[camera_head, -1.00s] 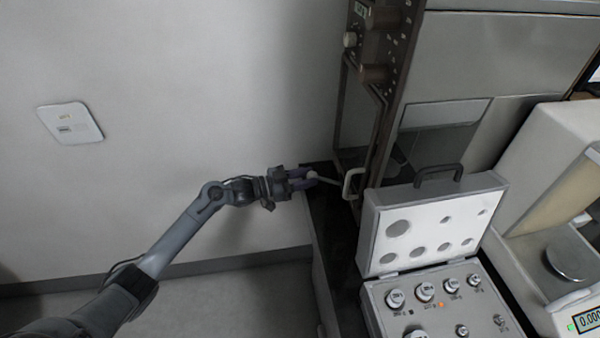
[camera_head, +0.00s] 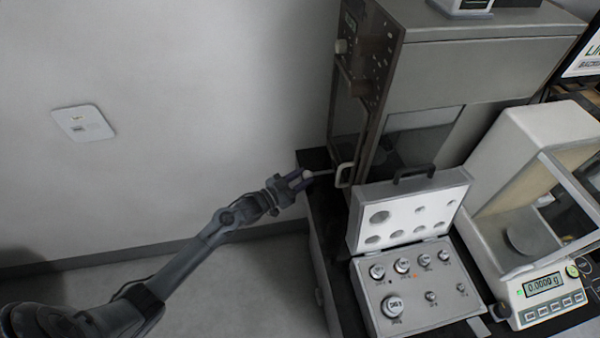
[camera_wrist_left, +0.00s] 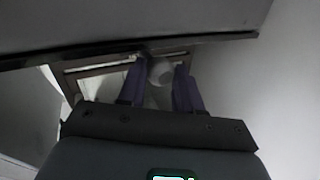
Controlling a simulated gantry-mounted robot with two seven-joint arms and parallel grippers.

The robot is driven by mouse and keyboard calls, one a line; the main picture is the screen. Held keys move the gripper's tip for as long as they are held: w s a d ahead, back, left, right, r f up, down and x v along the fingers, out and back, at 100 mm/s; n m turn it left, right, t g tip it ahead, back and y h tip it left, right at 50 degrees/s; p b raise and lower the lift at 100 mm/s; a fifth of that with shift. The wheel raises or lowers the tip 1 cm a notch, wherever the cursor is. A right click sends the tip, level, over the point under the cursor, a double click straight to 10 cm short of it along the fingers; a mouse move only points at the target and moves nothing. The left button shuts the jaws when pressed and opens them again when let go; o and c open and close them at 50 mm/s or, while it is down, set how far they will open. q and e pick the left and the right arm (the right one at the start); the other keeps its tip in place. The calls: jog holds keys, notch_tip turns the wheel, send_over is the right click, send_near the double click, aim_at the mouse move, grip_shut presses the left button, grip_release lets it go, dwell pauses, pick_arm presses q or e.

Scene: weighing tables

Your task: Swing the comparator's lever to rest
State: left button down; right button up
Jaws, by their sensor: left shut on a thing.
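The comparator (camera_head: 468,72) is the tall grey cabinet at the back of the table. Its lever (camera_head: 321,172) sticks out low at its left side, a thin rod with a pale round knob. My left gripper (camera_head: 304,177) is at the lever's outer end and is shut on the knob. In the left wrist view, the knob (camera_wrist_left: 161,71) sits between the two purple-grey fingers of the left gripper (camera_wrist_left: 160,88). The fingers partly hide the lever. My right gripper is not in view.
An open weight case (camera_head: 430,318) with several metal weights stands in front of the comparator. A white balance (camera_head: 545,125) reading 0.0000 g is on the right. A pale handle (camera_head: 344,175) stands close beside the lever.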

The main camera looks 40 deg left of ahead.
pick_arm(q)
jog(key=shift+d, duration=0.35)
jog(key=c, duration=1.2)
grip_release()
jog(key=o, duration=0.4)
jog(key=shift+w+d, duration=0.1)
jog(key=shift+d, duration=0.1)
jog(key=shift+s+a, duration=0.2)
jog(key=shift+a, duration=0.1)
jog(key=p+v, duration=0.1)
jog(key=v, duration=0.9)
jog(key=shift+s+p, duration=0.2)
jog(key=shift+p, duration=0.2)
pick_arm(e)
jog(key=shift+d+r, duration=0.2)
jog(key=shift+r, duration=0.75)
